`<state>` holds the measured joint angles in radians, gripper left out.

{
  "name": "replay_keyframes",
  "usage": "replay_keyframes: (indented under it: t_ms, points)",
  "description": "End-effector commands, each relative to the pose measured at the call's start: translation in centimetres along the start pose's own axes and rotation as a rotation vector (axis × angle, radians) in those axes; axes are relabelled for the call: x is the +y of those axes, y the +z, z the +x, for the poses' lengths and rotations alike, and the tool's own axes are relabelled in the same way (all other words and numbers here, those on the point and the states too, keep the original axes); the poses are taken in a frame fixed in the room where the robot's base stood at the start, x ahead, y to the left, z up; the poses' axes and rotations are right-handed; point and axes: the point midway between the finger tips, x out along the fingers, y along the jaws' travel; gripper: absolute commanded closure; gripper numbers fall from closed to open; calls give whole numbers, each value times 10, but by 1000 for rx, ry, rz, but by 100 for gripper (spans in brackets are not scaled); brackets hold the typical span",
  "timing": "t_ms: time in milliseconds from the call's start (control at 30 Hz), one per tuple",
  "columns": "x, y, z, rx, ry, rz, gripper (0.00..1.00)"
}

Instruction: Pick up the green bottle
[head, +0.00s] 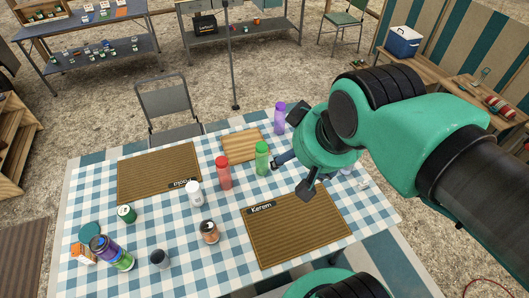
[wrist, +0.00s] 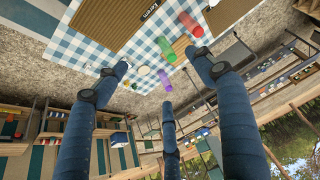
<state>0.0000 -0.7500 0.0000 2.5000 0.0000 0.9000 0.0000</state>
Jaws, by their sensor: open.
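The green bottle (head: 262,158) stands upright on the checked tablecloth, right of the red bottle (head: 223,173) and below the purple bottle (head: 279,118). My gripper (head: 294,174) is open and empty, just right of the green bottle and apart from it as far as I can tell. In the wrist view, the green bottle (wrist: 169,53) shows beyond the spread fingers of my gripper (wrist: 161,76), between the red bottle (wrist: 190,25) and the purple bottle (wrist: 166,83). My arm covers the table's right part in the head view.
A wooden board (head: 241,146) lies behind the bottles. A brown mat marked Kerem (head: 290,235) lies in front, another mat (head: 150,175) at left. A white bottle (head: 194,193), a jar (head: 209,231) and several cans stand nearer. A folding chair (head: 168,105) is behind the table.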

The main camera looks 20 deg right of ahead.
Motion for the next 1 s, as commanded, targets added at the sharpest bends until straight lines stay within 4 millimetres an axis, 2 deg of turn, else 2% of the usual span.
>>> replay_keyframes:
  t_ms: [667, 867, 1000]
  points:
    - [0, -2, 1, -3, 0, -1, 31]
    - [1, -15, 8, -22, 1, -5, 31]
    - [2, -31, 18, -47, 3, -10, 31]
